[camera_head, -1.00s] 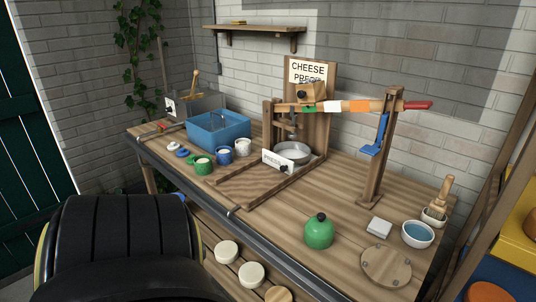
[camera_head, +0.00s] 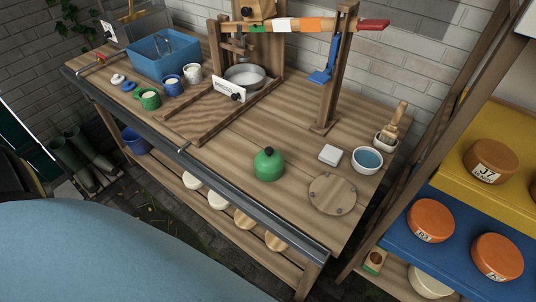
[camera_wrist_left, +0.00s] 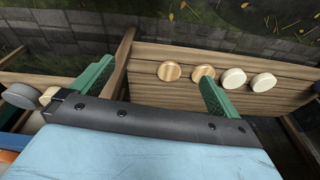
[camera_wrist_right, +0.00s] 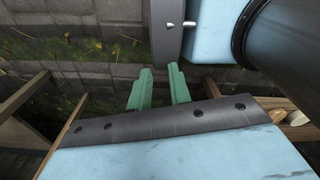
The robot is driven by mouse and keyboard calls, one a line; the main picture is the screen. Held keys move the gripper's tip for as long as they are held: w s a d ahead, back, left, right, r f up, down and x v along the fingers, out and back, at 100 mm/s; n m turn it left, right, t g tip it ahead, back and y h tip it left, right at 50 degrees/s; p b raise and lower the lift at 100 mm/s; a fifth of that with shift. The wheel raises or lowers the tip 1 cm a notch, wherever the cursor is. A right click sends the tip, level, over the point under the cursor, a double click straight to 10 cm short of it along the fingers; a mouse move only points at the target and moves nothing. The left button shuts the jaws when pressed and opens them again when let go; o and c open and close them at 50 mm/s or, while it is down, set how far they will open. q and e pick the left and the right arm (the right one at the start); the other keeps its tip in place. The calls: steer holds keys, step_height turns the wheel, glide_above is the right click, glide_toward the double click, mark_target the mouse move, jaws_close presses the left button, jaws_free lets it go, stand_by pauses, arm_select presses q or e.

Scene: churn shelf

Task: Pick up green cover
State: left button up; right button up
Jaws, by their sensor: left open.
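Neither gripper shows in the head view, and the cover is in neither wrist view.
Near the cover stand a round wooden board (camera_head: 332,194), a white block (camera_head: 330,155), a bowl (camera_head: 367,160) and a lever post (camera_head: 337,75). Behind is a pan (camera_head: 244,77); left are mugs and a blue tub (camera_head: 163,57). A rack with orange rounds (camera_head: 430,220) stands right.

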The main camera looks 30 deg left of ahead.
arm_select(q)
steer(key=w+r+t+p, duration=0.1)
steer(key=w+r+p, duration=0.2)
steer(key=r, duration=1.1)
steer(key=w+r+t+p, duration=0.2)
steer(key=w+r, duration=0.1)
steer(key=r, duration=1.1)
steer(key=n+t, duration=0.1)
steer(key=t, duration=0.7)
glide_toward(269, 161)
steer(key=shift+h, duration=0.4)
steer(key=x, duration=0.4)
steer(key=a+f+x, duration=0.1)
steer(key=x, duration=0.7)
steer(key=shift+a+f+b, duration=0.35)
steer(key=shift+a+f, duration=0.05)
arm_select(e)
steer(key=r, duration=0.1)
steer(key=w+r, duration=0.1)
steer(key=r, duration=0.3)
steer(key=shift+w+r, duration=0.1)
steer(key=shift+w, duration=0.15)
arm_select(q)
steer(key=shift+c, duration=0.4)
steer(key=c, duration=1)
steer(key=shift+c, duration=0.3)
